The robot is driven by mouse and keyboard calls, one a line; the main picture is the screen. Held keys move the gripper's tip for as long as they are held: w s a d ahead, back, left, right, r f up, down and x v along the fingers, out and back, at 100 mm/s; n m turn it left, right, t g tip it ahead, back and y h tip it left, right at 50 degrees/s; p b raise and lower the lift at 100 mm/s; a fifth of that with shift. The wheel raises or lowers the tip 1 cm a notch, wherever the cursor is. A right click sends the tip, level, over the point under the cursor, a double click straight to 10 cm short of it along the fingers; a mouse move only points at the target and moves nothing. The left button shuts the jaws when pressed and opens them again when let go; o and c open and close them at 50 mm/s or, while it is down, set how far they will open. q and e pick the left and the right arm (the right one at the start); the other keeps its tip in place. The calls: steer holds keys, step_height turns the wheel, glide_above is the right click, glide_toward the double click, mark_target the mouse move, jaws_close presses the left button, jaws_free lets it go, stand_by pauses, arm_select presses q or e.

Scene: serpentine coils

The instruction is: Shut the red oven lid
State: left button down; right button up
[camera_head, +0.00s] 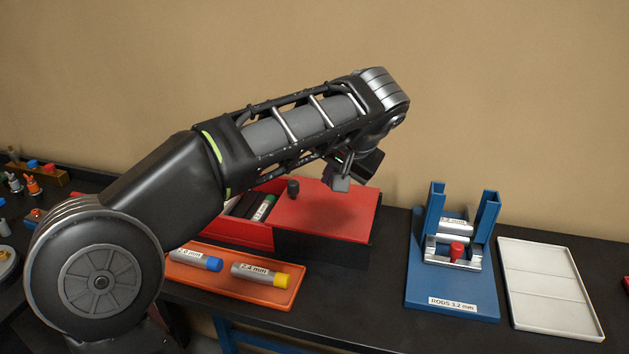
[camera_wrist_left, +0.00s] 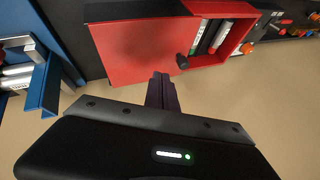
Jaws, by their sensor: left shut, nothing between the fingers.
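The red oven (camera_head: 238,234) stands on the bench with its flat red lid (camera_head: 325,212) over the right part. The left part is open, and dark and white tubes with labels (camera_head: 262,208) show inside. A black knob (camera_head: 293,187) stands near the lid's left edge. My left gripper (camera_head: 341,186) is shut and empty, above the back of the lid and right of the knob. In the left wrist view its fingers (camera_wrist_left: 162,92) overlap the lid's edge (camera_wrist_left: 130,50), close to the knob (camera_wrist_left: 183,61); whether they touch the lid I cannot tell. My right gripper is out of view.
An orange tray (camera_head: 222,283) with two labelled rods lies in front of the oven. A blue rod stand (camera_head: 420,285) and a white tray (camera_head: 550,315) are to the right. My left arm hides part of the oven. The wall is close behind.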

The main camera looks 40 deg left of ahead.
arm_select(q)
steer(key=p, duration=0.1)
glide_toward(302, 205)
steer(key=w+f, duration=0.2)
steer(key=w, duration=0.1)
steer(key=shift+w+f, duration=0.3)
steer(key=shift+w, duration=0.05)
steer(key=a+p, duration=0.1)
steer(key=a, duration=0.2)
steer(key=shift+a+p, duration=0.15)
steer(key=shift+p, duration=0.25)
steer(key=shift+a+f, duration=0.1)
steer(key=shift+a, duration=0.25)
steer(key=shift+a, duration=0.15)
steer(key=shift+s+a, duration=0.15)
steer(key=shift+a, duration=0.1)
steer(key=s+a, duration=0.2)
steer(key=a, duration=0.4)
steer(key=s+a, duration=0.2)
steer(key=a, duration=0.4)
steer(key=s+a+p, duration=0.1)
steer(key=s+a, duration=0.1)
steer(key=a, duration=0.4)
steer(key=shift+s+a, duration=0.3)
steer(key=shift+a, duration=0.1)
